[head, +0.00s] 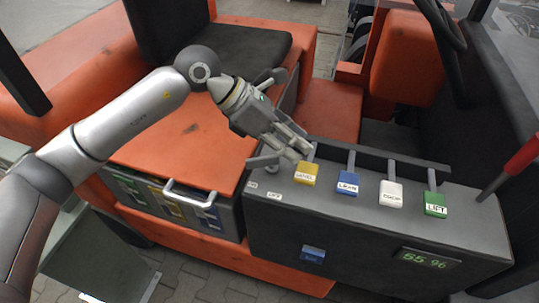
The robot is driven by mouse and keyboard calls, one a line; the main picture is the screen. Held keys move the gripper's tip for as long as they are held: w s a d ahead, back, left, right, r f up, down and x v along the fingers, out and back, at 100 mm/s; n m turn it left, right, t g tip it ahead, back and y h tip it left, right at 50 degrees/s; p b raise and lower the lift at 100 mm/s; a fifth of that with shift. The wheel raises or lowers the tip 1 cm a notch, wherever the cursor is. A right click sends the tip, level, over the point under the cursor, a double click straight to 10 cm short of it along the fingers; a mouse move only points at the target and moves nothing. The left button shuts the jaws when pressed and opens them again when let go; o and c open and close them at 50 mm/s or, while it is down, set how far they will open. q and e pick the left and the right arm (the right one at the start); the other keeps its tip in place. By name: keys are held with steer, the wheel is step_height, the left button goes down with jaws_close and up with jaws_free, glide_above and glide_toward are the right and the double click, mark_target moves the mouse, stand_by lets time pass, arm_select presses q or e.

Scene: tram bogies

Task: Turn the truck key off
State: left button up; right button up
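My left gripper (283,157) reaches in from the left and points down at the left end of the dark control console (350,230). Its fingers look spread, with one over the left corner and the other close to the yellow-tagged lever. White ON and OFF labels (264,190) sit on the console's left end, just below the fingers. The truck key itself cannot be made out; the gripper may be hiding it. I see nothing clearly held. My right gripper is out of view.
Levers with yellow (306,173), blue (347,183), white (390,194) and green (435,204) tags line the console. A red-handled lever (520,157) stands at right. The orange truck body and black seat (235,52) lie behind.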

mark_target(269, 156)
arm_select(q)
steer(key=w+a+y, duration=0.1)
steer(key=a, duration=0.1)
steer(key=w+a+y, duration=0.1)
steer(key=a, duration=0.2)
steer(key=w+a+f+t+y, duration=0.1)
steer(key=w+a+y, duration=0.1)
steer(key=a, duration=0.1)
steer(key=shift+w, duration=0.1)
steer(key=shift+w+a+f+y, duration=0.1)
steer(key=shift+w+a+y, duration=0.1)
steer(key=shift+y, duration=0.1)
steer(key=p+x, duration=0.3)
steer(key=x, duration=0.6)
steer(key=shift+x, duration=0.75)
steer(key=shift+w, duration=0.1)
jaws_close()
